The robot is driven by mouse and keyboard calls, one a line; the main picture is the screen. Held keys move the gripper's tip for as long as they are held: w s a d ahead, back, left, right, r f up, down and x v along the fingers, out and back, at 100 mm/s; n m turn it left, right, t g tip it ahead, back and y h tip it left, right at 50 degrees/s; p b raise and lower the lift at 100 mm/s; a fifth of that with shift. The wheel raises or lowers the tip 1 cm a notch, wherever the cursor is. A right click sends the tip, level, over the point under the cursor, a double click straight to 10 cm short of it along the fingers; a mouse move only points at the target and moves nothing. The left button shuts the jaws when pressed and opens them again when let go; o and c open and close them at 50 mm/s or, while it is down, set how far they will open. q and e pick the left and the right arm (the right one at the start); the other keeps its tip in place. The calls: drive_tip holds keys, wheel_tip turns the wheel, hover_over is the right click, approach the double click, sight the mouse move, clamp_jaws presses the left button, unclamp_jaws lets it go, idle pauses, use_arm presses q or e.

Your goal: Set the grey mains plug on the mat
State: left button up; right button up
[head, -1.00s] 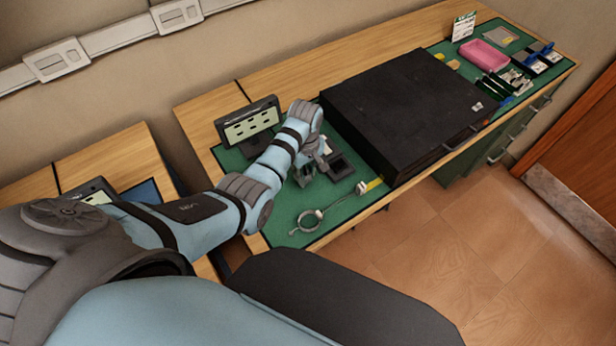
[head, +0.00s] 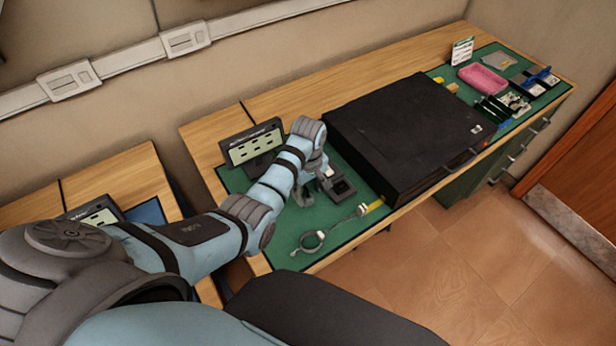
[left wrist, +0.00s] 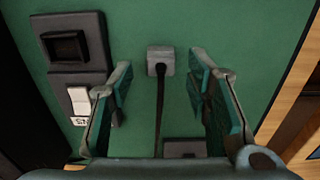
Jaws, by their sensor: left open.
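The grey mains plug (left wrist: 161,60) is a small block with a black cable running from it toward the bottom of the left wrist view. It appears to rest on the green mat (head: 290,218); exact contact is hard to judge. My left gripper (left wrist: 162,78) is open, with one finger on each side of the plug's cable and clear space to both. In the head view my left gripper (head: 309,188) is low over the mat, and I cannot make out the plug there. My right gripper is not in view.
A dark socket-and-switch unit (left wrist: 78,66) lies left of the plug; it also shows in the head view (head: 338,184). A large black case (head: 410,130) stands to the right. A display panel (head: 252,145) stands behind. A ring-ended strap (head: 312,241) lies in front.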

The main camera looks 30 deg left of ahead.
sight(308, 197)
use_arm(q)
wheel_tip(308, 197, up, 10)
drive_tip(key=p, duration=0.1)
drive_tip(key=shift+r, duration=0.2)
